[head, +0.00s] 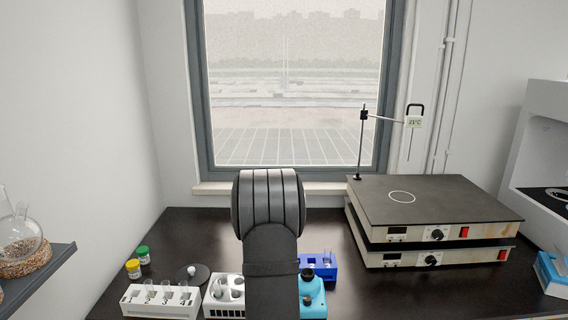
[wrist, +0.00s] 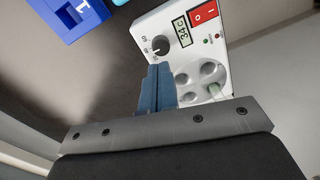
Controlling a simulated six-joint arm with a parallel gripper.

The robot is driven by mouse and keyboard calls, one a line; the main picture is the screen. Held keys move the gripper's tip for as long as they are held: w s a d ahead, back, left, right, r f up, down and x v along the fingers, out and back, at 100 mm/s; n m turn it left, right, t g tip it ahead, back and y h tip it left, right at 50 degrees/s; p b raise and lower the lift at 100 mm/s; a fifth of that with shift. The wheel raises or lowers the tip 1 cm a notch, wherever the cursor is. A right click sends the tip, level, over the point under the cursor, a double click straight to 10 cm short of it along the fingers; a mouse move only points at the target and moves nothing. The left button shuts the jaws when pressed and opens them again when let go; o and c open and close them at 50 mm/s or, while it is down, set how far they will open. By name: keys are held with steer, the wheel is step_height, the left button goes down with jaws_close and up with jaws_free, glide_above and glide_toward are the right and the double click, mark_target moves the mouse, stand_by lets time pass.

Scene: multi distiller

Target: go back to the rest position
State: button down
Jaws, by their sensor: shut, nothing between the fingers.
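My gripper (wrist: 156,90) shows in the wrist view with its two blue-grey fingers shut together and nothing between them. The fingertips lie in front of a white heater block (wrist: 165,40) with a knob, a small display reading 34c, a red switch and round wells. In the head view my dark arm stands upright in the middle and hides my gripper. The white block (head: 225,295) stands at the arm's left there.
A white rack numbered 1 to 4 (head: 160,302), yellow-capped (head: 133,268) and green-capped (head: 143,254) jars stand left. A blue rack (head: 330,268) and light-blue device (head: 313,298) are close right of my arm. Stacked hot plates (head: 430,215) fill the right back.

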steer(key=shift+s+f, duration=0.1)
steer(key=shift+f, duration=1.15)
steer(key=shift+r, duration=0.1)
